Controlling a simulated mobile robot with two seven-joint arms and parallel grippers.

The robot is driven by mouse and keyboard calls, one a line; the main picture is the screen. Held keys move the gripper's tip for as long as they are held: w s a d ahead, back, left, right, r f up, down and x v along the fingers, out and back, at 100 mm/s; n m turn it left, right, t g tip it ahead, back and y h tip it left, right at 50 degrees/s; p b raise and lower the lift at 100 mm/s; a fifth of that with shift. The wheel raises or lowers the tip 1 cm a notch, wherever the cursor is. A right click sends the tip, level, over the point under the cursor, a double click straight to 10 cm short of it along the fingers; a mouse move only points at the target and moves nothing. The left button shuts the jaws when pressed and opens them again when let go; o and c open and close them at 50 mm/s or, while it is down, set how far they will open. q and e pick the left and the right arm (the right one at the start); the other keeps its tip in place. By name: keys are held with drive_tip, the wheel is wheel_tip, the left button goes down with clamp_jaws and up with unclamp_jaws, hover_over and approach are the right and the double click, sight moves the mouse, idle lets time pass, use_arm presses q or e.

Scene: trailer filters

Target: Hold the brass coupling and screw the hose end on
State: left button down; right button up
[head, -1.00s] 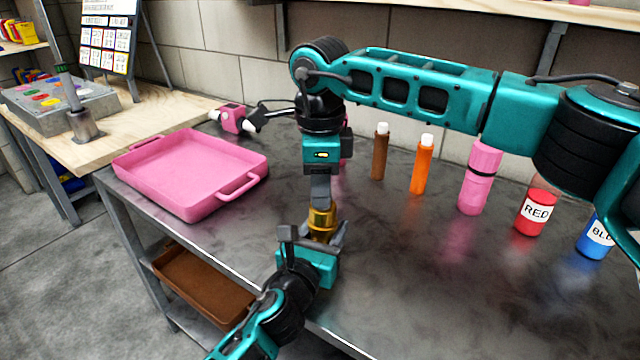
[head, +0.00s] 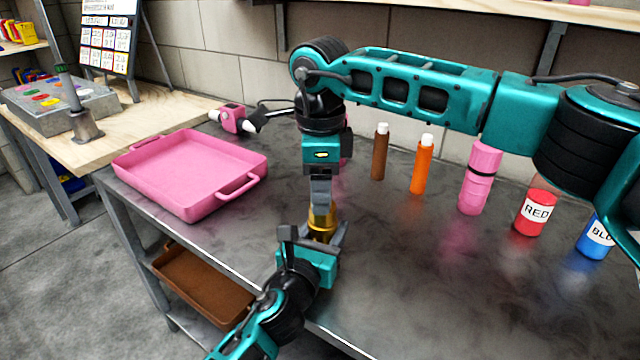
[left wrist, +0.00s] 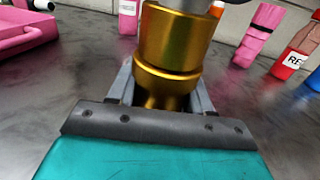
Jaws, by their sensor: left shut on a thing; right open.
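A gold-coloured brass coupling (head: 322,222) stands upright over the table. My left gripper (head: 318,238) comes in from the front and is shut on its lower part. In the left wrist view the coupling (left wrist: 172,45) shows as a wide upper cylinder over a collar, with the jaw fingers on both sides of the lower part. My right gripper (head: 321,200) points straight down at the coupling's top and is open. Whether its fingers touch the brass is unclear. I cannot make out a separate hose end; the top of the brass is partly hidden by the right gripper.
A pink tray (head: 190,178) lies at the table's left. Brown (head: 380,155) and orange (head: 421,166) bottles, a pink flask (head: 480,180), and red (head: 536,212) and blue (head: 595,240) labelled bottles stand at the back and right. The dark tabletop (head: 410,275) is clear at the front right.

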drive_tip(key=r, duration=0.8)
drive_tip(key=s+r, duration=0.1)
drive_tip(key=r, duration=0.3)
use_arm(q)
drive_tip(key=shift+c, duration=2)
unclamp_jaws()
drive_tip(key=p+v, duration=0.1)
drive_tip(key=v, duration=1.2)
use_arm(e)
drive_tip(key=shift+r, duration=0.45)
